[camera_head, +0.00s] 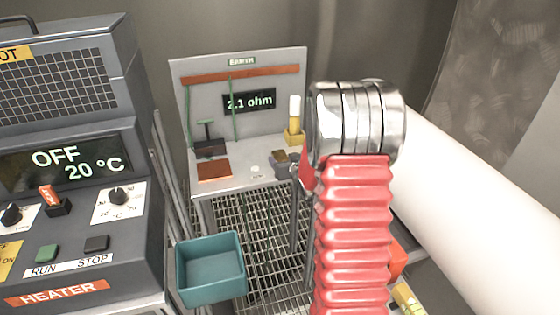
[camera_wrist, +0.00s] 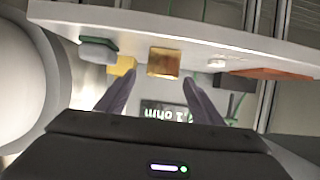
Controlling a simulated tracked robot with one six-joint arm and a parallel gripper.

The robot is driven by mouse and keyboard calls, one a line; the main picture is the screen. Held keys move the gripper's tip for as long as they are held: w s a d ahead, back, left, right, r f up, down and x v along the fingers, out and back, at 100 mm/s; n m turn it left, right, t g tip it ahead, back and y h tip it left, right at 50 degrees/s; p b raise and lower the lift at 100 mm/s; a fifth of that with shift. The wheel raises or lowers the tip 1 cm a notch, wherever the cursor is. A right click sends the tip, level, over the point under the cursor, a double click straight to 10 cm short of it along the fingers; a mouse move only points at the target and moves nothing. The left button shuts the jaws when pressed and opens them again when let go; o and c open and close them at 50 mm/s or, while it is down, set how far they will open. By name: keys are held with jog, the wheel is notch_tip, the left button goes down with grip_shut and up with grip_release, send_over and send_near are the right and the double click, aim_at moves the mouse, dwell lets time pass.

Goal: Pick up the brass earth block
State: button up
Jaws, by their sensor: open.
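The brass earth block (camera_wrist: 164,62) is a small gold block on the grey bench top. In the wrist view, which is upside down, it shows at the upper middle, in line with the gap between my fingertips. It also shows in the head view (camera_head: 280,157), near the right end of the bench. My gripper (camera_wrist: 160,79) is open and empty, with its two dark fingers spread. The fingers appear short of the block and not around it; the exact gap cannot be told. In the head view my arm's red sleeve hides most of the gripper.
Close to the block are a grey-green box (camera_wrist: 98,50) and a yellow block (camera_head: 294,137) with a white cylinder. A small white piece (camera_head: 256,169) and a copper plate (camera_head: 214,171) lie left of it. The EARTH panel (camera_head: 220,95) stands behind. A teal bin (camera_head: 211,290) is in front.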

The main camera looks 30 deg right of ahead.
aim_at(281, 156)
jog(key=shift+x, duration=2.65)
jog(key=shift+a, duration=0.1)
jog(key=c, duration=1.5)
jog(key=shift+r, duration=0.1)
notch_tip(281, 156, up, 10)
jog(key=shift+f, duration=0.1)
